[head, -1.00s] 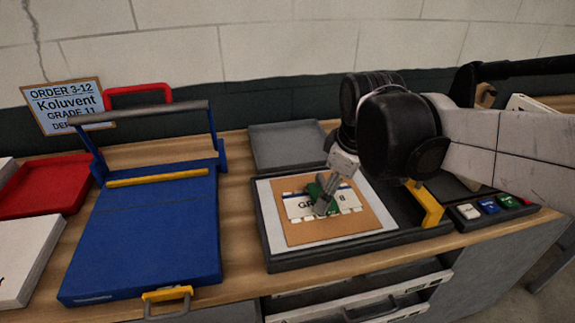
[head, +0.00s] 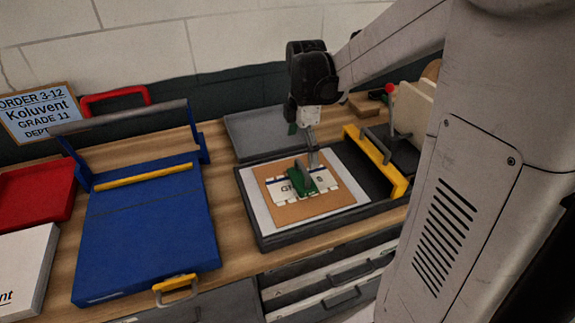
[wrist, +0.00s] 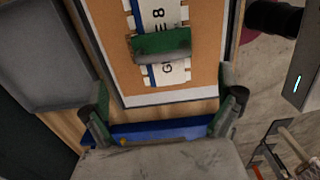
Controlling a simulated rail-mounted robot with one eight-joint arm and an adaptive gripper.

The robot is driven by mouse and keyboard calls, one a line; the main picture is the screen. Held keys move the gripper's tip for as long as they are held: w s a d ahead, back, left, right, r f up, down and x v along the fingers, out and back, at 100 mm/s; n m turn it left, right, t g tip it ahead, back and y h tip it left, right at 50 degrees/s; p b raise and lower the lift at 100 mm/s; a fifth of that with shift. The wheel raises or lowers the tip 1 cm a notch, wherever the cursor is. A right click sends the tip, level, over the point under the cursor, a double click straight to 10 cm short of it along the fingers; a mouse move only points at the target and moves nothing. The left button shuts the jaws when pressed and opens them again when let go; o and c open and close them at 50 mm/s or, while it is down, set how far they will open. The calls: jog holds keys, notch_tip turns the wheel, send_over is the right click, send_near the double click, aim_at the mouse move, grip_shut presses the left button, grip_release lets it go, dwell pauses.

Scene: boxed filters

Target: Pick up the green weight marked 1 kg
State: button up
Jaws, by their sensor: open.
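A green block (head: 301,183) lies across the printed white strip on the brown board. I cannot read any 1 kg marking on it. In the wrist view the green block (wrist: 162,45) lies across the strip, beyond my fingertips. My gripper (head: 308,150) hangs over the board, pointing down, close above the block and partly hiding it. In the wrist view my gripper (wrist: 165,105) has its two fingers wide apart with nothing held between them.
The brown board (head: 338,198) lies on white paper in a dark tray (head: 300,238). A grey tray (head: 255,125) lies behind. A blue board with a raised bar (head: 145,235) stands left, beside a red tray (head: 35,198). A yellow bar (head: 378,163) is at the right.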

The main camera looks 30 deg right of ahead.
send_over(302, 178)
jog(key=f, duration=0.5)
jog(key=shift+w+a+f, duration=0.1)
jog(key=shift+w+f, duration=0.15)
jog(key=shift+f, duration=0.1)
jog(key=shift+s+f+p, duration=0.15)
jog(key=shift+f, duration=1.2)
jog(key=shift+s+f+p, duration=0.1)
jog(key=shift+f+p, duration=0.05)
jog(key=shift+f, duration=1.2)
jog(key=c, duration=1.8)
jog(key=shift+r, duration=0.2)
